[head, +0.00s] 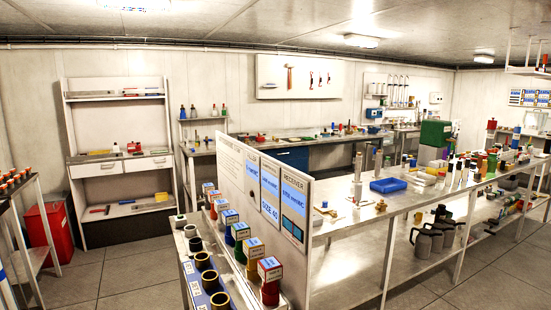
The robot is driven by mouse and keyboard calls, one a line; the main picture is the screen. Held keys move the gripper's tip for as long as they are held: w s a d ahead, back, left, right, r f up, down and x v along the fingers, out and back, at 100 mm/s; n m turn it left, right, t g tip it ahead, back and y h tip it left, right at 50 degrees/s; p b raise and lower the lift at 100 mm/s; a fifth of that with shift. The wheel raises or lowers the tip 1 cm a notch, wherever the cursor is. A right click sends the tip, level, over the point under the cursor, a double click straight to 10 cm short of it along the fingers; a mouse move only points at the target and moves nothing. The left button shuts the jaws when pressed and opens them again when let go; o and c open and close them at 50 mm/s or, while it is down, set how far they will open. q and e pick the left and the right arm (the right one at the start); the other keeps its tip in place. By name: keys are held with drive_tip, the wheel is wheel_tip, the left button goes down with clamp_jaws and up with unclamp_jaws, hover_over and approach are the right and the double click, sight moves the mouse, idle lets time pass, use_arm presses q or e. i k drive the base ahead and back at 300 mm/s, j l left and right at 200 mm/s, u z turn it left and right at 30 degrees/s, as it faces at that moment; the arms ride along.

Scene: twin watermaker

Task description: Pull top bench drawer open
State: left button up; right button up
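Two white drawer fronts sit side by side under the worktop of the shelf bench at the back left: a left drawer (98,169) and a right drawer (150,163). Both look shut. A blue cabinet (293,158) sits under the long back bench (262,146); its front is dark and small, and I cannot make out separate drawers. I cannot tell which of these is the top bench drawer. Neither of my grippers is in view.
A central metal bench (345,223) with a white sign panel (232,195) and several coloured jars fills the middle and right. A red bin (47,232) and a rack (22,240) stand at left. Grey floor (130,262) is clear before the shelf bench.

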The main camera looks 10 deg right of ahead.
sight(274, 151)
drive_tip(key=i+j+u, duration=0.35)
drive_tip(key=j, duration=0.15)
drive_tip(key=i+j+u, duration=0.5)
drive_tip(key=i, duration=0.3)
drive_tip(key=i+j+u, duration=0.1)
drive_tip(key=i+j, duration=0.2)
drive_tip(key=i, duration=0.15)
drive_tip(key=i+j+u, duration=0.1)
drive_tip(key=i, duration=0.35)
drive_tip(key=i+j+z, duration=0.1)
drive_tip(key=i+z, duration=0.35)
drive_tip(key=i, duration=1.1)
drive_tip(key=i+z, duration=0.2)
drive_tip(key=i, duration=0.35)
drive_tip(key=i+z, duration=0.15)
drive_tip(key=i, duration=0.35)
drive_tip(key=i+j+z, duration=0.2)
drive_tip(key=i, duration=0.35)
drive_tip(key=i+l+z, duration=0.15)
drive_tip(key=i+z, duration=0.3)
drive_tip(key=i, duration=0.15)
drive_tip(key=i+z, duration=0.45)
drive_tip(key=i+j+z, duration=0.5)
drive_tip(key=i, duration=0.15)
drive_tip(key=i+l+z, duration=0.3)
drive_tip(key=i, duration=0.45)
drive_tip(key=i+z, duration=0.3)
drive_tip(key=i, duration=0.45)
